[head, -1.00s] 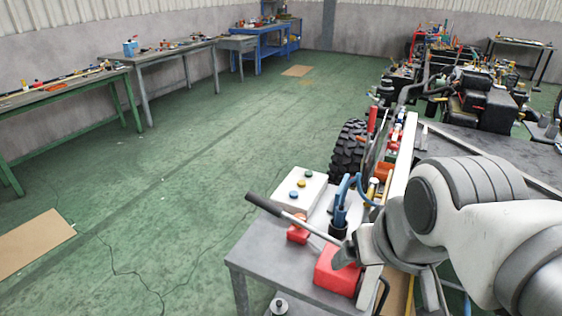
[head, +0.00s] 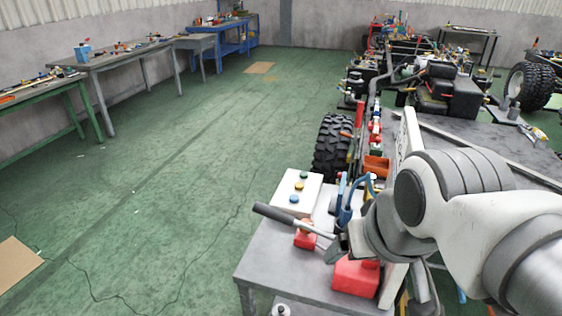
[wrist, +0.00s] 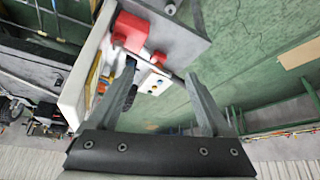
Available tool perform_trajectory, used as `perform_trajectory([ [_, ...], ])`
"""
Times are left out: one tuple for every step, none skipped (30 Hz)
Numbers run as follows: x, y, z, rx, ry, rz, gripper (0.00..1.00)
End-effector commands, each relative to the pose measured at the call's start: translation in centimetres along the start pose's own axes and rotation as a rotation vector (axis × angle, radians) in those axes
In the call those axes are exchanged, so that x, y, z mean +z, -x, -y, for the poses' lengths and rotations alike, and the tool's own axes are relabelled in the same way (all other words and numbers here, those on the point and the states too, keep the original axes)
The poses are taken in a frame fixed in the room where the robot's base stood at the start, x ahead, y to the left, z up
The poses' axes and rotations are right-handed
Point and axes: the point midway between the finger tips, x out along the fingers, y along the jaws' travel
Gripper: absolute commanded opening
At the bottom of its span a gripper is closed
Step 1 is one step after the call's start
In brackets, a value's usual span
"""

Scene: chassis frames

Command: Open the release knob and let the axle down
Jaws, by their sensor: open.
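A red block (head: 357,278), perhaps the jack body, sits at the right end of a small grey table (head: 280,262). A lever with a black grip (head: 278,215) slopes above the table, near a smaller red piece (head: 305,240). I cannot single out the release knob or the axle. My gripper (head: 338,248) is just above and left of the red block in the head view, its tips partly hidden. In the wrist view my gripper (wrist: 154,60) is open and nothing shows held; the red block (wrist: 130,30) is beyond the left finger.
A white box (head: 297,190) with coloured buttons and blue-handled tools (head: 347,195) stand on the grey table. A white upright panel (head: 408,140) is close to my arm. A black tyre (head: 333,148) and machinery are behind. The green floor (head: 160,215) at left is mostly clear.

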Motion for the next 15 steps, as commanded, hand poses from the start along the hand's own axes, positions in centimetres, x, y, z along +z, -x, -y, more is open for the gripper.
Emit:
perform_trajectory([
  [0.0, 0.0, 0.0, 0.0, 0.0, 0.0, 0.83],
  [-0.4, 0.0, 0.0, 0.001, -0.005, 0.006, 0.83],
  [-1.3, -0.1, 0.0, 0.004, -0.021, 0.021, 0.83],
  [-1.9, -0.1, 0.0, 0.006, -0.032, 0.03, 0.83],
  [-2.5, -0.2, 0.0, 0.008, -0.044, 0.04, 0.83],
  [-3.4, -0.3, 0.0, 0.011, -0.059, 0.051, 0.83],
  [-4.0, -0.4, 0.0, 0.013, -0.071, 0.061, 0.83],
  [-4.6, -0.5, 0.0, 0.016, -0.082, 0.071, 0.83],
  [-5.5, -0.7, 0.0, 0.019, -0.099, 0.084, 0.83],
  [-6.2, -0.9, 0.1, 0.021, -0.111, 0.094, 0.83],
  [-7.0, -1.1, 0.1, 0.024, -0.124, 0.104, 0.83],
  [-7.9, -1.5, 0.1, 0.028, -0.141, 0.119, 0.83],
  [-8.6, -1.8, 0.1, 0.03, -0.155, 0.129, 0.83],
  [-9.3, -2.1, 0.1, 0.033, -0.168, 0.14, 0.83],
  [-10.3, -2.6, 0.1, 0.037, -0.187, 0.154, 0.83],
])
